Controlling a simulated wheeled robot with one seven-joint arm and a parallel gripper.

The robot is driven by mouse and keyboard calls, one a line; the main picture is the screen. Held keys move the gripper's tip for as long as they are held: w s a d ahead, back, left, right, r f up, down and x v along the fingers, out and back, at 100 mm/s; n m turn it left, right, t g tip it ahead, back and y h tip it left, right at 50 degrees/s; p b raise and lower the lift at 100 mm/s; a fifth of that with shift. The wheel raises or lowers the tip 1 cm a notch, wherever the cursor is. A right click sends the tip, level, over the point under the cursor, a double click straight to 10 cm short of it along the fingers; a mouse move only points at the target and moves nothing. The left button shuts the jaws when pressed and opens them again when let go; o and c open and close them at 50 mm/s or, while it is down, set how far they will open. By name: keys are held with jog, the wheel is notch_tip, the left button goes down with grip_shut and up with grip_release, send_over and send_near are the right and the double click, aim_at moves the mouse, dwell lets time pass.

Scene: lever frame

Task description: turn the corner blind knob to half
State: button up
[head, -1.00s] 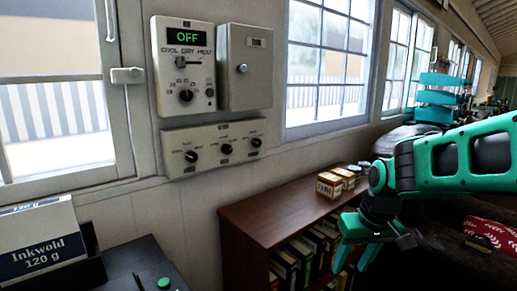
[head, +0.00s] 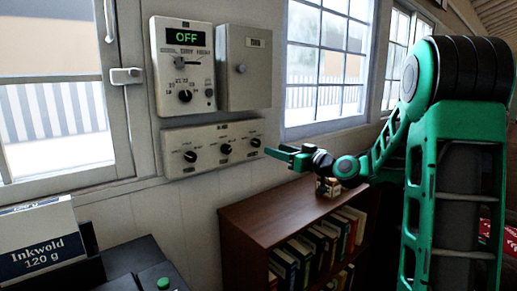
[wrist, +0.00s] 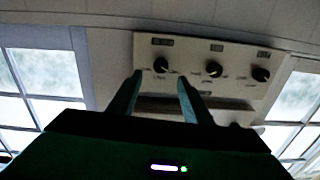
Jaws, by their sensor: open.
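A pale panel (head: 208,165) on the wall carries three black knobs: left (head: 190,156), middle (head: 227,149) and right (head: 256,143). Their labels are too small to read, so I cannot tell which is the corner blind knob. My gripper (head: 273,153) is open and empty, just right of the panel near the right knob. In the wrist view the panel (wrist: 205,85) spans the upper middle. There the two fingers of my gripper (wrist: 160,80) point towards the leftmost knob (wrist: 161,65), which shows between their tips; they look apart from it.
Above the panel are a control unit (head: 183,66) reading OFF and a closed grey box (head: 258,70) with a knob. A bookshelf (head: 250,217) stands below my arm, with small boxes (head: 322,190) on top. A box marked Inkwold (head: 40,240) is at lower left.

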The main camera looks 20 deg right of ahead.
aim_at(258, 144)
jog(key=x, duration=0.9)
jog(key=shift+w+a+f, duration=0.1)
jog(key=shift+w+a, duration=0.05)
jog(key=shift+w, duration=0.1)
jog(key=shift+c, duration=0.3)
jog(key=c, duration=1)
